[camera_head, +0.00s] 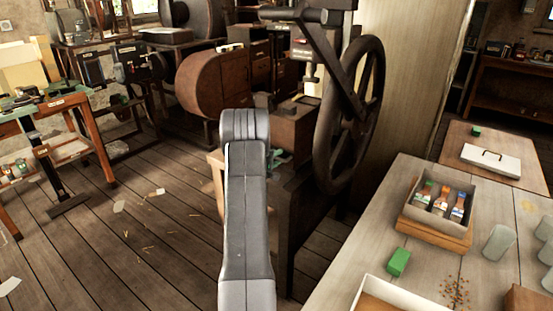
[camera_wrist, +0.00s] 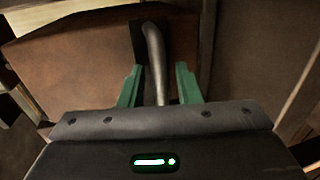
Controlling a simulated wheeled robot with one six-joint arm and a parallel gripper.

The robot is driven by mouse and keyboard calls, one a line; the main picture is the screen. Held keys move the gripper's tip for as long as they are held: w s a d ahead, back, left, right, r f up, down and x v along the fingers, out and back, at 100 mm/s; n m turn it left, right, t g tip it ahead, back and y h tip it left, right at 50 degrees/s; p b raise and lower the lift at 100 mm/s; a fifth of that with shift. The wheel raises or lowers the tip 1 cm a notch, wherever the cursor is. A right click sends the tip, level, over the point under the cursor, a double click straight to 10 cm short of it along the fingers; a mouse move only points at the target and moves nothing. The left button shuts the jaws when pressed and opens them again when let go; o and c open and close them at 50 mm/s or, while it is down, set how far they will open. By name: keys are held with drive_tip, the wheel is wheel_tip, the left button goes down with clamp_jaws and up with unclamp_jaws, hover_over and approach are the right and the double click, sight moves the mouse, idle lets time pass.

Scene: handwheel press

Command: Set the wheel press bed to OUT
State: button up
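The wheel press stands right of centre in the head view, with its large dark spoked handwheel (camera_head: 350,115) on the right side. A brown box-like block (camera_head: 294,124) sits low on the press, partly hidden behind my arm; I cannot tell for certain whether it is the bed. In the wrist view a brown face (camera_wrist: 75,62) carries a dark plate with a bent metal handle (camera_wrist: 153,45). My gripper (camera_wrist: 158,75) has its green fingers apart on either side of the handle, with gaps showing on both sides. It shows small in the head view (camera_head: 274,160), mostly hidden. No OUT marking is readable.
A wooden table (camera_head: 345,240) at the right holds a tray of small packets (camera_head: 440,203), a green block (camera_head: 398,262) and grey cups. A workbench (camera_head: 60,108) stands at the left. The plank floor between has clear room, with a few scraps.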

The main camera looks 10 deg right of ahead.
clamp_jaws()
drive_tip(key=shift+a+f, duration=0.1)
drive_tip(key=shift+a, duration=0.05)
drive_tip(key=shift+s+a+f+b, duration=0.1)
drive_tip(key=shift+s+a+b, duration=0.1)
drive_tip(key=shift+b, duration=0.25)
drive_tip(key=f+b+v, duration=0.2)
drive_tip(key=b+v, duration=0.6)
drive_tip(key=v, duration=0.5)
drive_tip(key=s+f+b+v, duration=0.1)
drive_tip(key=f+b+v, duration=0.2)
drive_tip(key=b+v, duration=0.6)
drive_tip(key=v, duration=0.5)
drive_tip(key=shift+a+f, duration=0.3)
drive_tip(key=shift+w, duration=0.1)
unclamp_jaws()
drive_tip(key=shift+a+r, duration=0.1)
drive_tip(key=shift+a, duration=0.1)
